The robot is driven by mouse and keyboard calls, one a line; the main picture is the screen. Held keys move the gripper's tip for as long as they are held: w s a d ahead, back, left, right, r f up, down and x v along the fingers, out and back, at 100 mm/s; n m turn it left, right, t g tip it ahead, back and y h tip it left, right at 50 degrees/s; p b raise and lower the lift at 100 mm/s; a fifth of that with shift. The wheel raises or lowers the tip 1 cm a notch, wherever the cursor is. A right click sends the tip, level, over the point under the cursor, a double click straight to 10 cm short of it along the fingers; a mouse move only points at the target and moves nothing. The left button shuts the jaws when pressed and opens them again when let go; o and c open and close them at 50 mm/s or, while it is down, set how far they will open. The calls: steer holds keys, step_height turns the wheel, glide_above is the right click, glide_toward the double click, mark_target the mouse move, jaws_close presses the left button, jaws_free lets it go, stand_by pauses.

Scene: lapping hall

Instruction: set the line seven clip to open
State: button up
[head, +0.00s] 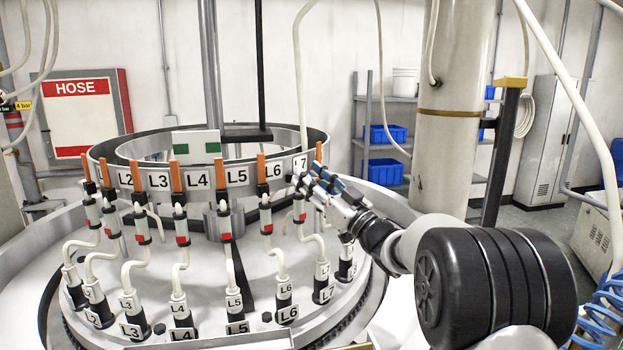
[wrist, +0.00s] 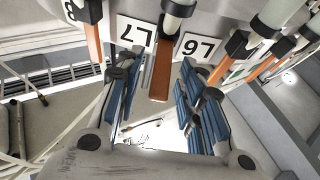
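The line seven clip (head: 300,210) hangs on the ring at the right of the row, a grey body with a red mark above the L7 hose tag (head: 326,294). My gripper (head: 318,183) is at its upper end and hides its lever in the head view. In the wrist view the orange lever (wrist: 160,75) lies between the spread blue fingers of my gripper (wrist: 160,103), beside the L7 label (wrist: 135,32). The fingers are open, with visible gaps on both sides of the lever. Whether the lever is touched elsewhere I cannot tell.
Neighbouring clips stand close, with upright orange levers such as line six's (head: 261,166). Another orange lever (head: 319,150) rises just behind my gripper. White hoses curve below the clips. A round column (head: 452,110) stands behind at right; shelves with blue bins (head: 385,172) are farther back.

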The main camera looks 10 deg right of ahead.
steer(key=shift+c, duration=0.6)
jaws_close()
